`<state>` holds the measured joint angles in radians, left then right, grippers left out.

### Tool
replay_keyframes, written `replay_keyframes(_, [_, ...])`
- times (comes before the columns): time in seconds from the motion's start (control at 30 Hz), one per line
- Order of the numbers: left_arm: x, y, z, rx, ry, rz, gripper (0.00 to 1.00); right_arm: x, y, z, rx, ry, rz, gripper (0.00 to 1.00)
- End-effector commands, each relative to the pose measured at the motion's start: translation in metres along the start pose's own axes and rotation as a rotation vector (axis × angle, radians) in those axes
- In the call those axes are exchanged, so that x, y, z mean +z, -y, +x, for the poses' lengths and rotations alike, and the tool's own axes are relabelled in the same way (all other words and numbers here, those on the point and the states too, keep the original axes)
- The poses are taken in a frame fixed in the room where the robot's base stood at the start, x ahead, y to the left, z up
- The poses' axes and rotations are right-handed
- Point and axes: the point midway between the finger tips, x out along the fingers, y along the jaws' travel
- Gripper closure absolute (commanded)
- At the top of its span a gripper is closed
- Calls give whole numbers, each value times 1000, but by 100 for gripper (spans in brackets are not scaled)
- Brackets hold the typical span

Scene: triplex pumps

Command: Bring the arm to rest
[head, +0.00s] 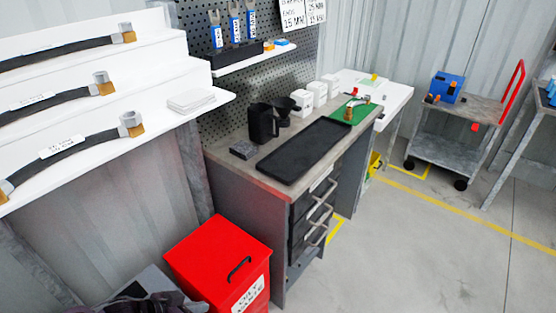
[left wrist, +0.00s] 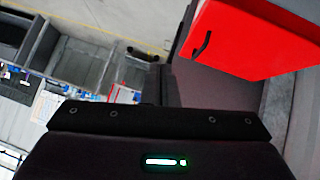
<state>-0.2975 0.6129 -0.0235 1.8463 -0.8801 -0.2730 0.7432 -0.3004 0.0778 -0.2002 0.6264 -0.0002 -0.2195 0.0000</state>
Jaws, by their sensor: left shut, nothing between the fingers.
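My left gripper (left wrist: 158,120) fills the lower part of the left wrist view as a dark body with a small green light. It is shut and holds nothing. Dark parts of my left arm show at the bottom left edge of the head view, low and beside the red bin (head: 218,262). The red bin also shows at the upper right of the left wrist view (left wrist: 245,40), apart from the gripper. My right gripper is in neither view.
A workbench (head: 243,168) with a black tray (head: 305,150), black cup (head: 262,123) and white boxes stands behind the bin. White shelves with hoses (head: 62,147) rise at the left. A cart (head: 455,140) stands at the right. The floor (head: 400,255) at front right is clear.

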Motion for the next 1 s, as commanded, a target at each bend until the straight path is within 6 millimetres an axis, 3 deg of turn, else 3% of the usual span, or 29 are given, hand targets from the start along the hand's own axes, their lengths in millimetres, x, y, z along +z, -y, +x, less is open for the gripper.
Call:
replay_keyframes(0.23, [-14,-8,4,-142,0,55,100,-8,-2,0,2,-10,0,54])
replay_keyframes(0.43, [-26,-16,-5,-308,37,67,100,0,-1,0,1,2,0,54])
replay_keyframes(0.7, [-28,-34,-48,-494,178,-31,100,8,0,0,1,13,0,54])
replay_keyframes(1.0, [-12,-63,-91,-520,339,-178,100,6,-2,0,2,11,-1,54])
